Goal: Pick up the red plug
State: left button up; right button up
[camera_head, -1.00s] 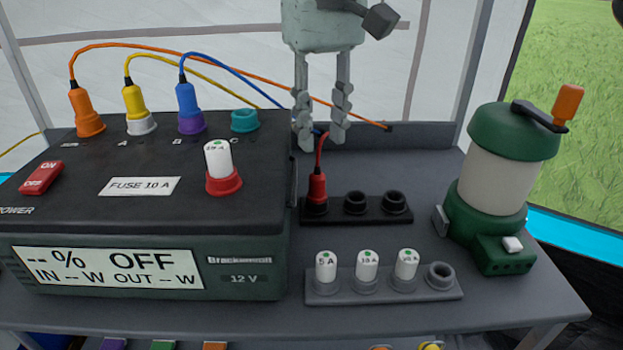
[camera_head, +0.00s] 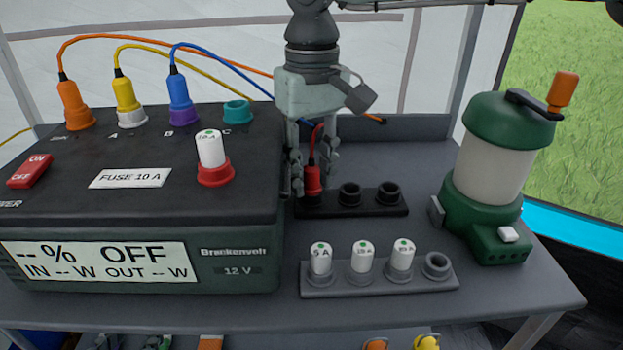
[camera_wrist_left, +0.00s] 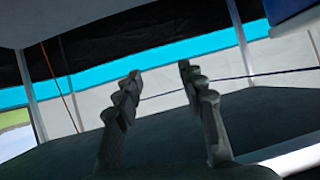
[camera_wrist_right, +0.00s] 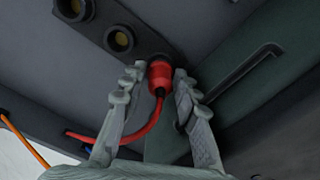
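The red plug (camera_head: 312,181) stands upright in the left socket of the black three-hole holder (camera_head: 368,205), with a red cable rising from its top. My right gripper (camera_head: 313,190) has come down from above, with one finger on each side of the plug. The right wrist view shows the plug (camera_wrist_right: 160,76) between the fingertips of that gripper (camera_wrist_right: 159,80), with gaps visible at its sides, so it is open around the plug. My left gripper (camera_wrist_left: 160,75) is open and empty in the left wrist view, away from the holder.
The dark power box (camera_head: 120,205) stands close to the left of the holder. The grey fuse rack (camera_head: 380,283) with several fuses lies in front. The green lantern (camera_head: 494,180) stands at the right. Orange, yellow and blue cables arc behind. Table space is clear between holder and lantern.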

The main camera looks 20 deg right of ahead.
grip_shut()
jog(key=shift+r, duration=0.15)
